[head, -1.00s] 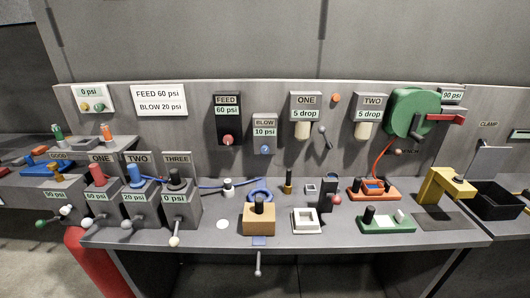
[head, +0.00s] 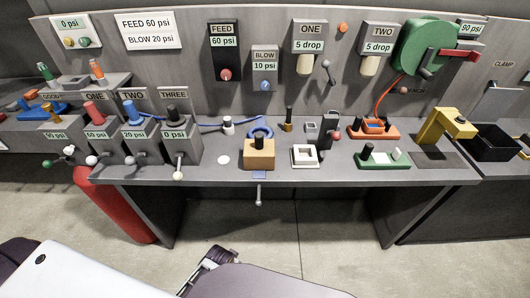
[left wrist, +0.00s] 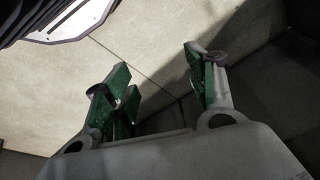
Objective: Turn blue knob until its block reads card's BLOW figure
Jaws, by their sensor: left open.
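The white card (head: 148,30) on the back panel reads FEED 60 psi and BLOW 20 psi. The BLOW block (head: 265,66) is a grey box on the panel, right of and below the FEED block, and its display reads 10 psi. The blue knob (head: 265,85) is at the bottom of that block, with nothing touching it. My left gripper (left wrist: 158,78) shows in the left wrist view with its green-padded fingers wide apart and nothing between them, above bare floor. It is away from the knob. My right gripper is not in view.
The black FEED block (head: 224,50) with a red knob reads 60 psi, close left of the BLOW block. Drop blocks ONE (head: 309,37) and TWO (head: 378,40) are to the right. A wooden padlock-shaped block (head: 259,155) and a white square frame (head: 305,156) stand on the bench below.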

